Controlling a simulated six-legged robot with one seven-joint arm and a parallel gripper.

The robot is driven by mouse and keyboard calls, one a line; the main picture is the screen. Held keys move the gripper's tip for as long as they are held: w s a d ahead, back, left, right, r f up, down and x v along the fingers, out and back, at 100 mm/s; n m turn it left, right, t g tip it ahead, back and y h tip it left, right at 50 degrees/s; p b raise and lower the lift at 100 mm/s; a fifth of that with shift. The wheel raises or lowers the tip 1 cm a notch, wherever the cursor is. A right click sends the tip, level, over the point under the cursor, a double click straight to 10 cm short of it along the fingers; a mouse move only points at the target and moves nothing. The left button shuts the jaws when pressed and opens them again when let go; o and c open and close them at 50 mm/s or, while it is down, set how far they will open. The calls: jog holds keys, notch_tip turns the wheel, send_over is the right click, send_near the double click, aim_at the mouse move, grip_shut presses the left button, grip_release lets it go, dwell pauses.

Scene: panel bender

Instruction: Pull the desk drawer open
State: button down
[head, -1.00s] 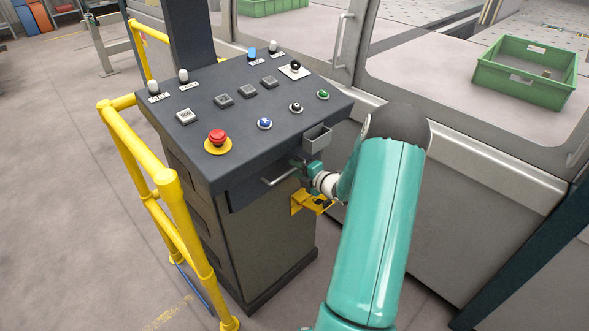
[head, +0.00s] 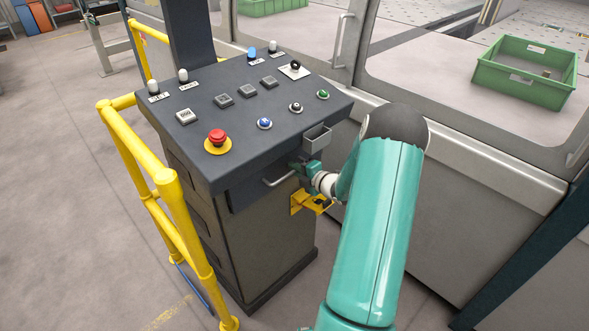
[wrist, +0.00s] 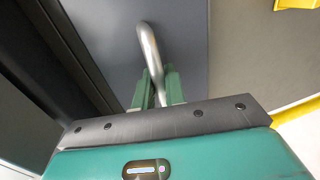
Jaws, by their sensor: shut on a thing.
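The desk drawer (head: 243,195) is a dark grey front under the top of the grey control desk (head: 200,150), with a curved silver bar handle (head: 279,179). My gripper (head: 299,167) is at the right end of this handle. In the wrist view, my gripper's two green fingers (wrist: 158,90) are shut on the handle (wrist: 148,45), which runs up from between them along the blue-grey drawer front (wrist: 185,38). The drawer front looks close to the desk body; I cannot tell whether there is a gap.
A yellow bracket (head: 311,203) sticks out just below my gripper, and a small grey open box (head: 317,138) is fixed just above it. A yellow guard rail (head: 150,170) stands left of the desk. A red emergency button (head: 217,136) and other buttons sit on top.

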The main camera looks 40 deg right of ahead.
jog(key=f+v, duration=0.2)
jog(key=v, duration=0.7)
jog(key=f+v, duration=0.2)
jog(key=v, duration=0.7)
jog(key=shift+v, duration=0.8)
jog(key=shift+a, duration=0.1)
jog(key=c, duration=1.5)
grip_release()
jog(key=shift+c, duration=0.2)
jog(key=v, duration=1.3)
jog(key=shift+s, duration=0.4)
